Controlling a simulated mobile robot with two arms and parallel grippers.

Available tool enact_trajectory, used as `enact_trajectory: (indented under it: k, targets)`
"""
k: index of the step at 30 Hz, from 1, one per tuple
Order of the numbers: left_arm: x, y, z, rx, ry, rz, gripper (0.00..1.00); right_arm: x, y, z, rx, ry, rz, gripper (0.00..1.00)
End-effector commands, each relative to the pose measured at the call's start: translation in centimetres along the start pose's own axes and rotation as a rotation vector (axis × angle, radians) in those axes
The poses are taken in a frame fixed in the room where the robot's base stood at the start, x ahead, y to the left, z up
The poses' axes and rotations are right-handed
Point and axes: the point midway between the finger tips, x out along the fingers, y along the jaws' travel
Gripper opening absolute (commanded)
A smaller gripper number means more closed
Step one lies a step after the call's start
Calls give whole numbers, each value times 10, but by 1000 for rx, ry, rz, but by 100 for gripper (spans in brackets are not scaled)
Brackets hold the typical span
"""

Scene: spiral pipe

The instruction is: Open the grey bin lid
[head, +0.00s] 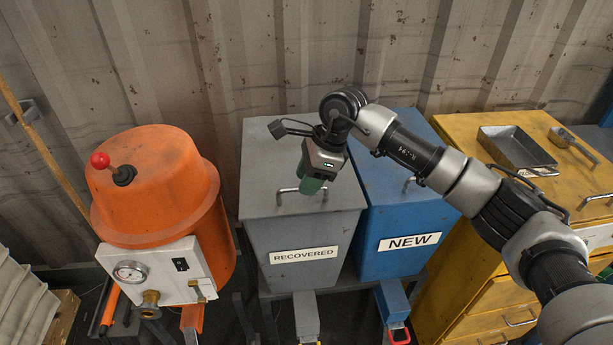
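The grey bin (300,246) stands in the middle of the head view and carries a "RECOVERED" label (304,255). Its flat grey lid (262,170) looks shut. A metal handle (287,192) shows on the lid, partly hidden by my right gripper. My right gripper (309,182) reaches in from the right and points down, with green fingers right by the handle. I cannot tell whether the fingers touch the handle or how far apart they are. My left gripper is not in view.
A blue bin (390,261) labelled "NEW" stands close on the right. A yellow cabinet (460,130) with a metal tray (516,147) is farther right. An orange machine (160,190) with a red knob stands left. A corrugated wall (290,60) is behind.

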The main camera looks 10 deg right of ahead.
Motion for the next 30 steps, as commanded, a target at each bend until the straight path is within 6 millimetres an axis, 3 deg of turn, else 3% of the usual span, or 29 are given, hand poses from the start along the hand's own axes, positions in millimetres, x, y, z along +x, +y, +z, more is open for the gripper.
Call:
enact_trajectory:
  k: [11, 12, 19, 30]
  targets:
    - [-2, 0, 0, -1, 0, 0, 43, 10, 0, 0, 0, 0, 0, 37]
    - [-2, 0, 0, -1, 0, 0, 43, 10, 0, 0, 0, 0, 0, 35]
    - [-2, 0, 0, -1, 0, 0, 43, 9, 0, 0, 0, 0, 0, 0]
    - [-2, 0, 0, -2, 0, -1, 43, 5, -1, 2, 0, -1, -2, 0]
